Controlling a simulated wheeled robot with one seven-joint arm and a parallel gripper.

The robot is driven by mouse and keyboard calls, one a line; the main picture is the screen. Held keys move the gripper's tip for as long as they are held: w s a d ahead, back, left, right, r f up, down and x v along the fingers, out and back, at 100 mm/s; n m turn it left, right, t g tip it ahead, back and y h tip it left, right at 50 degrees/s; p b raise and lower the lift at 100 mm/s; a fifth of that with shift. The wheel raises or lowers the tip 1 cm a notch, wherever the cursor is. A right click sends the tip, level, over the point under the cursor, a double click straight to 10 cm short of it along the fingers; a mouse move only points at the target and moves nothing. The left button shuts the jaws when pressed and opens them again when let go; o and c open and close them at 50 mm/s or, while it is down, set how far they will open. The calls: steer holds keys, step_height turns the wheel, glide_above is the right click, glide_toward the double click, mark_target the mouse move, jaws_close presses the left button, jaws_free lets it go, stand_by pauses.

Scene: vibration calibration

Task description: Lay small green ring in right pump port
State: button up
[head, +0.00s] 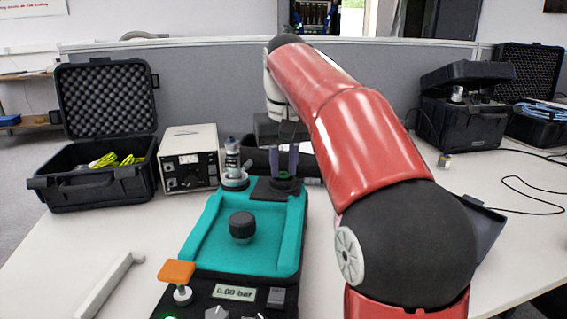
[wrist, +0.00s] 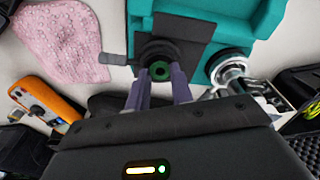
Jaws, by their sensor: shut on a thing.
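The small green ring (wrist: 160,71) shows in the wrist view between my fingertips, over the dark round right pump port (wrist: 170,50). My gripper (head: 284,172) is shut on the ring and points down at this port at the back right of the teal pump (head: 207,235). In the head view the ring is a small green patch, mostly hidden by the fingers. I cannot tell whether the ring touches the port's seat or is held just above it. The left port holds a silver and black fitting (head: 233,165).
A grey instrument box (head: 190,158) and an open black case (head: 95,185) with yellow cable stand at left. Another black case (head: 460,120) stands at back right. A pink cloth (wrist: 60,40) and an orange device (wrist: 45,95) show in the wrist view.

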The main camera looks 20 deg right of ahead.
steer(key=o, duration=1)
